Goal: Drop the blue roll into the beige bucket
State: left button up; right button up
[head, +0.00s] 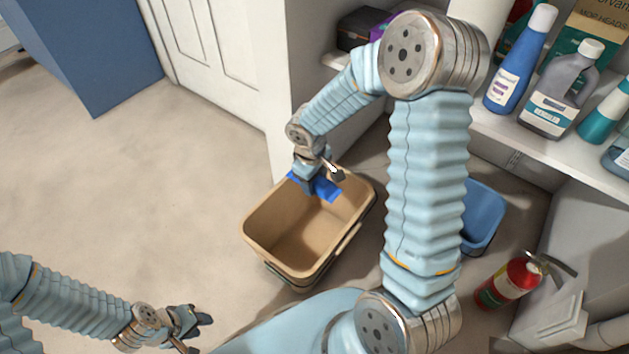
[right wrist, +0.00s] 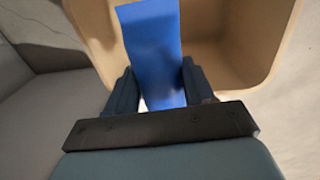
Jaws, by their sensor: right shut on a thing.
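The beige bucket (head: 262,237) stands on the floor in the middle of the head view, its mouth open upward and its inside bare where I can see it. My right gripper (head: 318,180) is over the bucket's far side, shut on the blue roll (head: 327,190). In the right wrist view the blue roll (right wrist: 153,50) sits between the two fingers (right wrist: 155,85), with the bucket's beige rim (right wrist: 277,60) beyond it. My left gripper (head: 195,325) is low at the bottom left, away from the bucket; its finger opening is not clear.
A blue bin (head: 482,215) stands right of the beige bucket, behind my right arm. A red fire extinguisher (head: 510,280) is at the lower right. A shelf (head: 510,135) holds several bottles. A white cabinet (head: 215,50) is behind the bucket. The floor at left is clear.

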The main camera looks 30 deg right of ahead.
aim_at(315, 191)
notch_tip(315, 191, down, 5)
jog(key=b, duration=0.3)
jog(key=o, duration=1.3)
jog(key=shift+c, duration=0.2)
jog(key=shift+r, duration=0.1)
jog(key=r+p, duration=0.1)
jog(key=r, duration=0.3)
jog(key=a+r+p, duration=0.1)
jog(key=r, duration=0.4)
jog(key=r+p, duration=0.1)
jog(key=r, duration=0.3)
jog(key=shift+s+a+r, duration=0.3)
